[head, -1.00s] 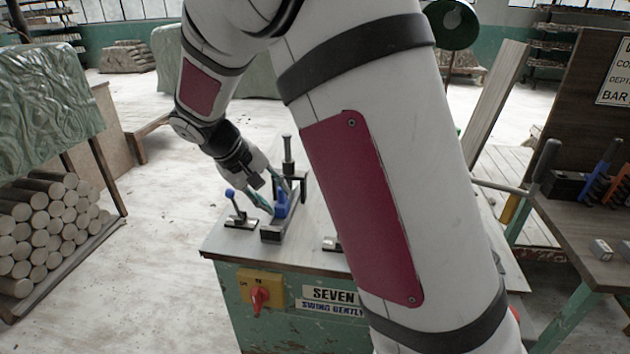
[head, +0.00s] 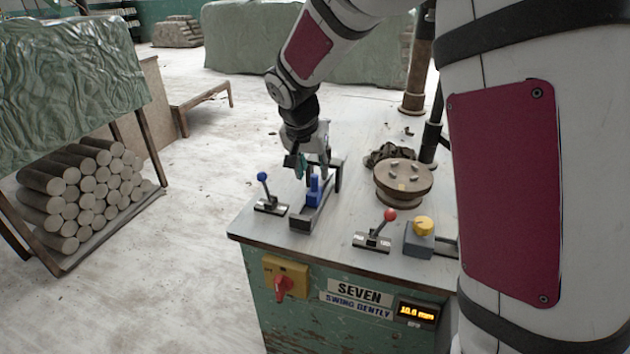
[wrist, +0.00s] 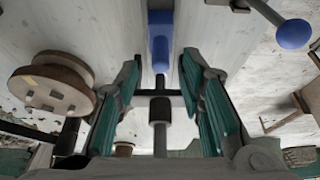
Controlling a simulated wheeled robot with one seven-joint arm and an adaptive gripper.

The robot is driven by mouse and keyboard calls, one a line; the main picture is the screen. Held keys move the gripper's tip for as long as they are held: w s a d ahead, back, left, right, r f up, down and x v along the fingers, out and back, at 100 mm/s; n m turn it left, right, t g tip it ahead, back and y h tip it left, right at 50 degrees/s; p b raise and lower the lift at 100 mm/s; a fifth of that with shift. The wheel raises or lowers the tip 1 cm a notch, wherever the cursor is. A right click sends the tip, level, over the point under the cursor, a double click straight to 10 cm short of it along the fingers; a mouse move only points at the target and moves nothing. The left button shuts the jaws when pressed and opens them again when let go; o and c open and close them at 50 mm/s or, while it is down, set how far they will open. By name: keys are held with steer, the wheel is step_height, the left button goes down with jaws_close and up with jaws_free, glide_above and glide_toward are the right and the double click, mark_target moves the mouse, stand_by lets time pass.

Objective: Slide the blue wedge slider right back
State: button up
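The blue wedge slider (head: 314,190) sits on a narrow dark rail (head: 303,220) on the machine's pale top, around the rail's middle in the head view. In the wrist view the slider (wrist: 160,48) is at top centre. My gripper (head: 312,172) points down over the rail, just behind and above the slider. In the wrist view my gripper (wrist: 161,64) has its teal fingers spread, one on each side of the slider's line, with a visible gap on both sides. A dark bracket (head: 338,176) stands at the rail's far end.
A blue-knobbed lever (head: 264,188) stands left of the rail. A red-knobbed lever (head: 384,230) and a yellow knob on a grey box (head: 420,240) stand to the right. A round wooden turntable (head: 403,182) is behind them. Stacked clay logs (head: 85,195) lie at the left.

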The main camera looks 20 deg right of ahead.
mark_target(314, 177)
steer(key=shift+x, duration=2.4)
jaws_close()
